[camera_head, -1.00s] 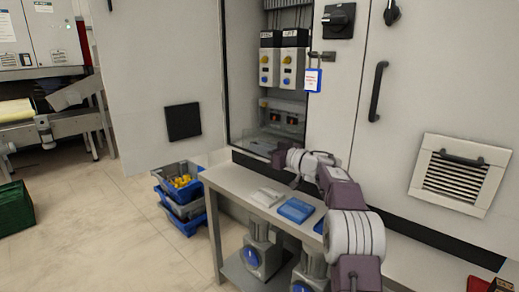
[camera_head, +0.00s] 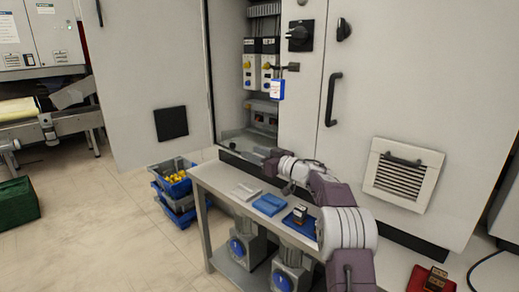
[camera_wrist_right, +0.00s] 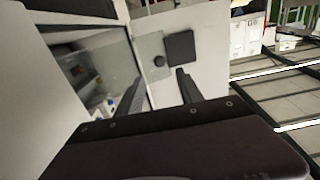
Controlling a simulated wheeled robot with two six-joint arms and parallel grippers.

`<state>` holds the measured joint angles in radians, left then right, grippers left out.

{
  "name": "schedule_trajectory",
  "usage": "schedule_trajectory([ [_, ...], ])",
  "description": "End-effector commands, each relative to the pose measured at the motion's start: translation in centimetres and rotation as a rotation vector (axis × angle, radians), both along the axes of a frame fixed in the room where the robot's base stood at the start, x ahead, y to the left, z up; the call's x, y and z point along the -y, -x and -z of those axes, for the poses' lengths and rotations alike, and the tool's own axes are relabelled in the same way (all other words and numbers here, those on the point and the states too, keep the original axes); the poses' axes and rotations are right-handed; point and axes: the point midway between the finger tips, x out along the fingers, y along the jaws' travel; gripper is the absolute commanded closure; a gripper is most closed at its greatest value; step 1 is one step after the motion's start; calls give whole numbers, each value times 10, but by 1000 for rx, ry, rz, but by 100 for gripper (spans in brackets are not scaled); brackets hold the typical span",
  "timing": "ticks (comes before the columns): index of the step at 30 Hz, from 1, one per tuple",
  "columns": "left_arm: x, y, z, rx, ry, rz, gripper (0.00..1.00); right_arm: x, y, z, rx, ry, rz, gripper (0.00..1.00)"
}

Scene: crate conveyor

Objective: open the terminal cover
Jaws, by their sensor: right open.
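A clear, see-through panel (camera_wrist_right: 150,46) with a dark round knob (camera_wrist_right: 158,60) shows ahead of my right gripper (camera_wrist_right: 158,88) in the right wrist view. I take it for the terminal cover; how far it stands open I cannot tell. In the head view my right gripper (camera_head: 270,160) is at the lower front of the open cabinet (camera_head: 225,75), above the bench's back edge. Its two dark fingers are apart with nothing between them. The knob appears beyond the fingertips, with no clear contact. My left gripper is not in view.
A bench (camera_head: 215,178) with a blue case (camera_head: 270,205) stands below my right arm. The large open cabinet door (camera_head: 150,60) is at left. A blue padlock (camera_head: 278,89) hangs by the opening. Stacked crates (camera_head: 176,207) stand on the floor.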

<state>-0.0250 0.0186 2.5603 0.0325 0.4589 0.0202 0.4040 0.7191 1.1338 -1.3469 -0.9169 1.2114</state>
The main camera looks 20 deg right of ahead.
Motion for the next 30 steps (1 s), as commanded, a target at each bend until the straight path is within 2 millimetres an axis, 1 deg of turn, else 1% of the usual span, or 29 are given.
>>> schedule_trajectory([
  [1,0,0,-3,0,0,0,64,-2,-1,-1,-1,-2,-1,56],
  [10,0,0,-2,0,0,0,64,-3,-1,1,0,-1,0,56],
  [11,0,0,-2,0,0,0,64,-3,-1,1,0,-1,0,62],
  [12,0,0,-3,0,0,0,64,-5,-1,-1,-1,-3,1,73],
  [13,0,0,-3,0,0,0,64,-8,-1,-3,-1,-8,3,81],
  [14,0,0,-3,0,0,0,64,-15,1,-7,1,-15,8,90],
  [15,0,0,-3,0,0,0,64,-28,3,-13,-2,-34,20,100],
  [17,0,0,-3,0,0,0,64,-49,10,-19,-21,-68,60,100],
  [18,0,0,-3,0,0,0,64,-59,16,-16,-48,-89,103,100],
  [20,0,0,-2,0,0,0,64,-64,27,-3,-104,-107,179,100],
  [23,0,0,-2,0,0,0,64,-64,49,32,-220,-102,292,100],
  [24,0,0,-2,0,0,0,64,-64,59,48,-271,-95,329,100],
  [26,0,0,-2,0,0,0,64,-62,76,72,-349,-77,380,100],
  [27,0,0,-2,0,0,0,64,-61,89,89,-402,-64,409,100],
  [29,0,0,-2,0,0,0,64,-59,109,114,-485,-39,447,100],
  [30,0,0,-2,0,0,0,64,-58,124,131,-543,-20,469,100],
])
